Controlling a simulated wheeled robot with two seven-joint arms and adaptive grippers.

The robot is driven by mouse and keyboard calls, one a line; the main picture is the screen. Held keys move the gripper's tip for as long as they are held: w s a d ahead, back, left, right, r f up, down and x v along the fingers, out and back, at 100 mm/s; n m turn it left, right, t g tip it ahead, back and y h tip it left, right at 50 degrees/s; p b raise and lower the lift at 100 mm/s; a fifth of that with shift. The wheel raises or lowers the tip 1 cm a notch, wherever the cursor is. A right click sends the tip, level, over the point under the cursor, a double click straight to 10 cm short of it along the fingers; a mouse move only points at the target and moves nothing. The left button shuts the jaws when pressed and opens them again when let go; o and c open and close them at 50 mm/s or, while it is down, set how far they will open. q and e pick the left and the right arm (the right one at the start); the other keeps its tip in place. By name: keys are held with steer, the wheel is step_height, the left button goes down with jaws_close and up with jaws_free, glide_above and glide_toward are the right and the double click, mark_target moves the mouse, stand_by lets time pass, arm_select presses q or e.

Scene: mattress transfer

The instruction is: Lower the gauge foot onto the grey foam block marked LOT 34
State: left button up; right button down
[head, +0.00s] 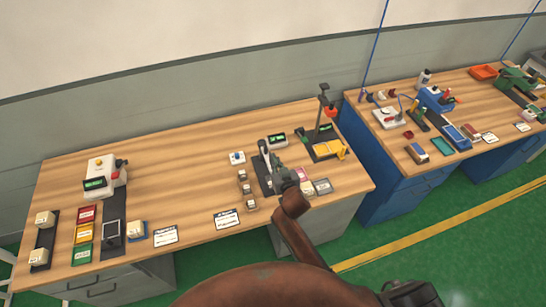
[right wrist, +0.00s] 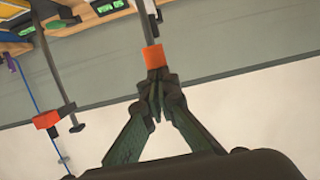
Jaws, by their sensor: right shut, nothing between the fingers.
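My right gripper (head: 279,172) is over the front right of the near bench, and its fingers are shut and empty. In the right wrist view its fingertips (right wrist: 156,82) meet just below an orange collar (right wrist: 153,57) on a grey rod; whether they touch it I cannot tell. A dark base (head: 262,178) is partly hidden behind the gripper in the head view. A grey block (head: 322,186) lies just right of the gripper, beside a cream block (head: 307,188) and a pink block (head: 301,173). No lot marks are readable. My left gripper is not in view.
Behind the blocks stands a post with an orange-red clamp (head: 330,112) and a yellow piece (head: 330,149). A display box (head: 278,140) is near it. Small blocks (head: 244,187) and a label card (head: 227,219) lie left. The bench middle (head: 180,180) is bare.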

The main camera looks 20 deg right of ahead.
steer(key=shift+r, duration=0.15)
steer(key=s+r+p, duration=0.3)
steer(key=s+r, duration=0.3)
steer(key=s, duration=0.3)
steer(key=shift+s+d, duration=0.2)
steer(key=shift+s, duration=0.2)
steer(key=shift+r, duration=0.1)
stand_by(0.4)
